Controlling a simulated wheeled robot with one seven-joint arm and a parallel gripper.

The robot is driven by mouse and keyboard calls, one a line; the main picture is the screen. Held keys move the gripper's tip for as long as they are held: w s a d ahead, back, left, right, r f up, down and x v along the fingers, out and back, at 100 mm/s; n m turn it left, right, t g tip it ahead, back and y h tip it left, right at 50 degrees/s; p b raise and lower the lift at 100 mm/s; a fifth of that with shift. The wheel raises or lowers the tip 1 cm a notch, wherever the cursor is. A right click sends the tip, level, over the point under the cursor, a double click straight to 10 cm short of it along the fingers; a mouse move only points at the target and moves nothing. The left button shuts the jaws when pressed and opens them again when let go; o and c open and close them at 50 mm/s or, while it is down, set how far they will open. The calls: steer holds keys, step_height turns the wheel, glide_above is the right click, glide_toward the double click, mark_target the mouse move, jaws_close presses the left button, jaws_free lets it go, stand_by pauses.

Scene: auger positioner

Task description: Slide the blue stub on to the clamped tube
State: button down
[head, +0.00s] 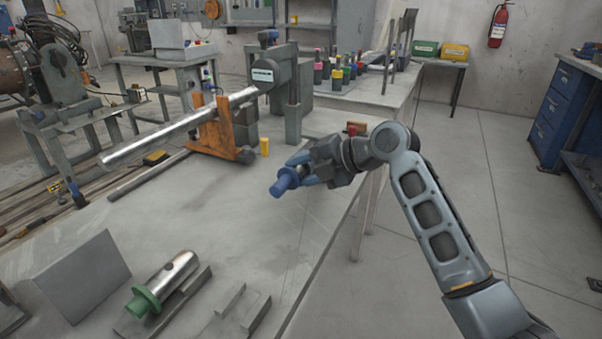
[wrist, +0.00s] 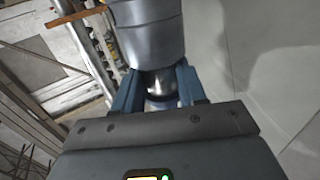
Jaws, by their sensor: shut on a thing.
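The blue stub (head: 284,185) is held in my gripper (head: 308,176) above the right part of the table, its blue end pointing toward the lower left. In the wrist view my gripper's fingers (wrist: 160,88) are shut on its silver part, with a wide grey body (wrist: 148,35) beyond them. The clamped tube (head: 170,132) is a long silver tube, its far end at the grey positioner head (head: 268,74) and its free end at the left. An orange stand (head: 222,132) is beneath it. The stub is to the right of the tube and apart from it.
A silver stub with a green collar (head: 148,298) lies in a cradle at the front. An empty cradle (head: 240,314) is beside it, and a grey sloped block (head: 84,275) is to the left. A small yellow piece (head: 264,146) is near the orange stand. The middle of the table is clear.

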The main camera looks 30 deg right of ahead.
mark_target(286, 183)
steer(key=shift+w+d+r+b, duration=0.1)
steer(key=shift+w+d+b, duration=0.15)
steer(key=shift+d+b, duration=0.1)
steer(key=shift+s+a, duration=0.1)
steer(key=shift+a, duration=0.05)
steer(key=shift+s+a, duration=0.8)
steer(key=shift+a, duration=0.3)
steer(key=shift+s+a, duration=0.8)
steer(key=shift+a, duration=0.3)
steer(key=shift+s+a, duration=0.1)
steer(key=shift+a, duration=0.05)
steer(key=shift+b, duration=0.9)
stand_by(1.6)
steer(key=shift+w+d+b, duration=0.6)
steer(key=shift+w+d, duration=0.05)
steer(key=shift+d, duration=0.3)
steer(key=shift+w+d+b, duration=0.55)
steer(key=shift+w+d, duration=0.1)
steer(key=shift+d, duration=0.25)
stand_by(0.8)
